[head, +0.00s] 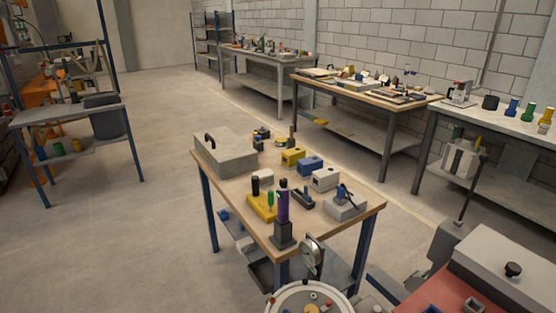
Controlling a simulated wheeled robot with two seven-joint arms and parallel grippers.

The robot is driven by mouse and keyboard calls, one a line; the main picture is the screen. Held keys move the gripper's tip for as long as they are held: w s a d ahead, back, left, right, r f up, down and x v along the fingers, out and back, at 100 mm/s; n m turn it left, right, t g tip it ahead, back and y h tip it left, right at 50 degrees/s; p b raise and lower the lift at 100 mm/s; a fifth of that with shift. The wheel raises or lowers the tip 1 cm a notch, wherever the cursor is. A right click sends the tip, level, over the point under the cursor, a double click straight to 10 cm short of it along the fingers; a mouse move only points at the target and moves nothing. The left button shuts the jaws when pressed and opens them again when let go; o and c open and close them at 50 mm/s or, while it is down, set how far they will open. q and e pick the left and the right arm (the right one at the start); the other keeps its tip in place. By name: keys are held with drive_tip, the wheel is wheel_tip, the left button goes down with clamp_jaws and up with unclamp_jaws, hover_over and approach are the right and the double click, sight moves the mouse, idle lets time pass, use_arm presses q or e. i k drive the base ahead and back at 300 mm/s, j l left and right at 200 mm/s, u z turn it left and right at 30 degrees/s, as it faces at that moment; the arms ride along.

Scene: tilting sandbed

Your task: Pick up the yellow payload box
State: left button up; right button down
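A small yellow box (293,157) sits on the wooden-topped table (225,188) in the middle of the head view, toward the table's far side. A blue box (310,165) stands just to its right, and a white box (325,179) stands further right and nearer. A lower yellow holder (262,208) with upright dark and green-handled items lies nearer on the same table. I cannot make out either of my grippers in this view.
A large grey case (225,152) with a black handle fills the table's left end. A tall purple-and-black item (283,220) stands at the near edge. Benches (385,135) line the block wall. Open floor (130,240) lies left of the table.

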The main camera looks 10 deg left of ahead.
sight(290, 158)
drive_tip(key=u, duration=0.2)
drive_tip(key=i+j, duration=0.15)
drive_tip(key=j, duration=0.2)
drive_tip(key=i+j+z, duration=0.15)
drive_tip(key=j, duration=0.2)
drive_tip(key=i+j, duration=0.15)
drive_tip(key=j, duration=0.25)
drive_tip(key=i+j+z, duration=0.1)
drive_tip(key=j, duration=0.25)
drive_tip(key=i+j+z, duration=0.1)
drive_tip(key=j, duration=0.3)
drive_tip(key=i, duration=0.05)
